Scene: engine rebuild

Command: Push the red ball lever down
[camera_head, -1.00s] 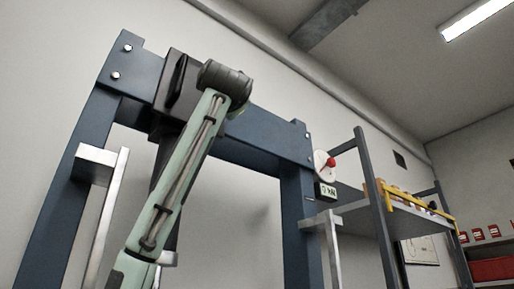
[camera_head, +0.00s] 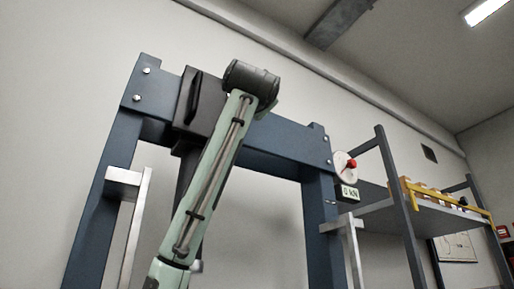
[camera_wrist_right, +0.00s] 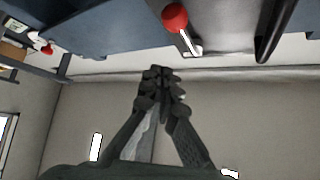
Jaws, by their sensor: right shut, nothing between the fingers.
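The red ball (camera_wrist_right: 175,17) of the lever shows at the top of the right wrist view, with a short pale rod (camera_wrist_right: 190,42) beside it. My right gripper (camera_wrist_right: 161,76) is shut and empty. In that picture it sits just below the ball, with a gap between them. I cannot tell their distance in depth. In the head view one of my arms crosses in front of the blue press frame (camera_head: 285,145). The lever and the right gripper cannot be made out there. My left gripper is not in view.
A white dial with a red knob (camera_head: 352,164) and a "0 kN" display (camera_head: 348,193) sit on the frame's right post. A grey shelf (camera_head: 440,217) with several small items stands to the right. A dark handle (camera_wrist_right: 275,30) hangs near the lever in the wrist view.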

